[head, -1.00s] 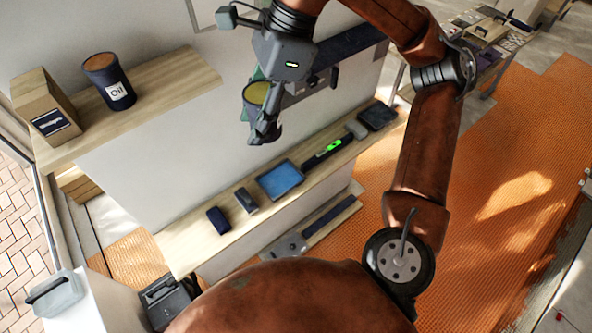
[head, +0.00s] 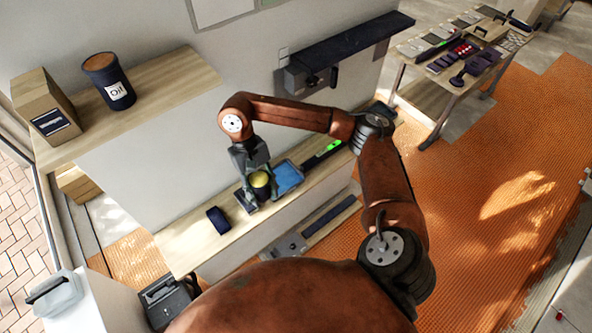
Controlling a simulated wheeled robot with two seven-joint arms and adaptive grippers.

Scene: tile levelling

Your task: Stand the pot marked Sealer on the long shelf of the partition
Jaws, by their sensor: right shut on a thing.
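My right gripper (head: 260,193) is shut on a small dark pot with a yellow top (head: 261,179). It holds the pot at the long lower shelf (head: 185,240) of the partition, just left of a blue-screened tablet (head: 287,177). The pot looks upright. Its label does not show, and I cannot tell whether its base touches the shelf. Another dark pot, marked Oil (head: 108,80), stands on the upper left shelf (head: 160,88). My left gripper is not in view.
A dark navy block (head: 218,220) lies on the long shelf left of the pot. A green-lit level (head: 322,155) lies right of the tablet. A cardboard box (head: 45,100) stands beside the Oil pot. A tool table (head: 455,60) stands at the back right.

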